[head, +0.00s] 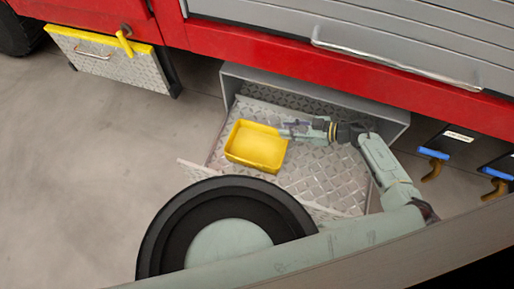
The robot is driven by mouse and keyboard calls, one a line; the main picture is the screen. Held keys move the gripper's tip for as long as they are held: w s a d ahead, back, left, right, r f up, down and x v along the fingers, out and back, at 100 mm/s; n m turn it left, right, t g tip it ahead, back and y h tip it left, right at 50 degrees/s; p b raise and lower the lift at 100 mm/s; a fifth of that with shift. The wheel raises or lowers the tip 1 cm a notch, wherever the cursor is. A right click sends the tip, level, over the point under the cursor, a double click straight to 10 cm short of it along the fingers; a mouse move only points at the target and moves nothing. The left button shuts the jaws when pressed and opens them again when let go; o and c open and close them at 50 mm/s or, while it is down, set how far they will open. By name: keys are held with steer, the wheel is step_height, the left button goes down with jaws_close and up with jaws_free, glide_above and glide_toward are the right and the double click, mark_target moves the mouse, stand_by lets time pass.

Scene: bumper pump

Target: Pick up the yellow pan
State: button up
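The yellow pan (255,150) is a shallow rectangular tray. It sits on the diamond-plate floor of an open compartment low on the red truck, toward its left side. My gripper (288,131) is at the pan's upper right edge, with my arm reaching in from the right. The fingertips are small and overlap the rim in this view. I cannot tell whether they touch the pan or whether they are open or shut.
The open metal compartment (318,180) has side walls and a raised front edge. A closed diamond-plate box (105,62) with a yellow lid edge is at the upper left. Blue-handled valves (433,153) are at the right. Bare concrete floor (90,170) lies left.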

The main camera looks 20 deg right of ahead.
mark_target(268, 127)
steer(key=x, duration=0.8)
steer(key=shift+w+b, duration=0.1)
steer(key=shift+b, duration=0.25)
steer(key=shift+c, duration=0.4)
jaws_close()
